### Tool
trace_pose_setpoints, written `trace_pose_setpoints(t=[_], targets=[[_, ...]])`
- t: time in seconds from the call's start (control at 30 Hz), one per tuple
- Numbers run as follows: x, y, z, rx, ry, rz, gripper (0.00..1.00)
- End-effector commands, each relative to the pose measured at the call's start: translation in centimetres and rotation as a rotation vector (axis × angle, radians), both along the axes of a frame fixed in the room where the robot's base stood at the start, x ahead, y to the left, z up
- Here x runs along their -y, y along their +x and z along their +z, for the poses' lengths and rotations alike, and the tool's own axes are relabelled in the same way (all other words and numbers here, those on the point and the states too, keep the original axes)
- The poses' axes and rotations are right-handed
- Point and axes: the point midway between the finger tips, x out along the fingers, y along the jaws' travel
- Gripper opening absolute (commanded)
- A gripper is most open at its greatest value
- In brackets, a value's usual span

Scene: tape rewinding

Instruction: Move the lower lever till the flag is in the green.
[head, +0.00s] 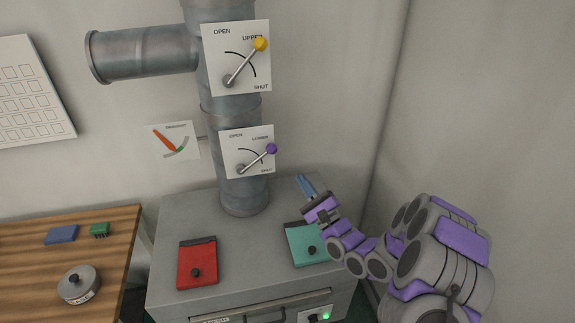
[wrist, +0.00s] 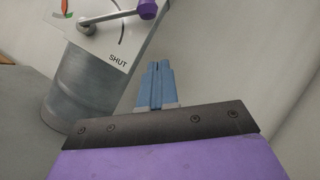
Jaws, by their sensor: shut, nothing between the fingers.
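The lower lever (head: 258,157) has a purple knob and sits on a white plate marked OPEN, LOWER and SHUT on the grey duct. It points up and to the right, between the OPEN and SHUT labels but nearer SHUT. It also shows in the wrist view (wrist: 115,16). The flag (head: 164,140) is an orange-red pointer on a white gauge left of the duct. It points up-left, away from the green part (head: 181,150) of the arc. My gripper (head: 306,184) is shut and empty, right of and below the lever, apart from it; its blue fingers show in the wrist view (wrist: 157,85).
The upper lever (head: 247,62) with a yellow knob sits on a plate above. A grey cabinet (head: 170,225) bears a red box (head: 197,265) and a teal box (head: 306,246). A wall stands close on the right. A wooden table (head: 115,262) is at left.

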Motion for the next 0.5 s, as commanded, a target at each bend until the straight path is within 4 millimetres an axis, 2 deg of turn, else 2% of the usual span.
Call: trace_pose_setpoints(t=[0.1,0.27,0.5], targets=[[-1.6,1.3,0.8,0.003,-0.004,0.004,0.0],[-2.9,3.0,2.0,0.005,-0.002,0.003,0.0],[-4.0,2.9,4.2,0.002,0.004,0.001,0.0]])
